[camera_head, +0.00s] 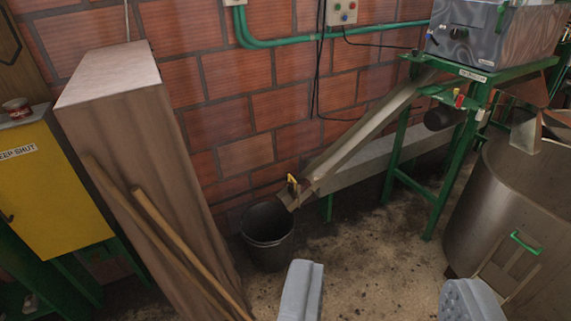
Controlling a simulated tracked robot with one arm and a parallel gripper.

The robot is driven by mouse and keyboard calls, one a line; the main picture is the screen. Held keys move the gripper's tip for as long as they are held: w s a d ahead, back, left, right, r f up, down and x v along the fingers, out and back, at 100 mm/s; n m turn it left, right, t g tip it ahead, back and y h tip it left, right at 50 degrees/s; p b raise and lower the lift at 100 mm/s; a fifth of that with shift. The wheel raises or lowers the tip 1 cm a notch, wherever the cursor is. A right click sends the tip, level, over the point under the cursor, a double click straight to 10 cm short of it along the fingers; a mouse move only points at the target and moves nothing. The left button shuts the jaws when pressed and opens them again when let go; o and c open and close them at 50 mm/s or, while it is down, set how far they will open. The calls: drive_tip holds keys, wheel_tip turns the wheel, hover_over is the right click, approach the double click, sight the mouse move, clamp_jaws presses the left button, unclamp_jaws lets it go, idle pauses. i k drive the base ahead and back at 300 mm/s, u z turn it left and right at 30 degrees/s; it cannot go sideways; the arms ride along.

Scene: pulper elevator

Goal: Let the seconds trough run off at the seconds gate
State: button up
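A sloping trough (365,130) runs from under the machine on the green stand down to the left; I take it for the seconds trough. At its low end is a small gate with a yellow handle (292,182). I cannot tell whether the gate is open or shut, and no flow shows. A dark bucket (267,240) stands on the floor below that end. My gripper (384,276) is open and empty, its two grey fingers wide apart in the foreground, apart from the gate and bucket.
A grey machine (490,35) sits on a green stand (435,175). A large metal tank (510,210) with a green handle stands right. A tall wooden box (140,140) with leaning poles (185,245) and a yellow cabinet (55,195) stand left. The middle floor is clear.

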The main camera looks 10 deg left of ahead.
sight(291, 190)
drive_tip(key=u, duration=0.15)
drive_tip(key=i, duration=1.5)
drive_tip(key=z, duration=0.25)
drive_tip(key=i, duration=1.45)
drive_tip(key=z, duration=0.25)
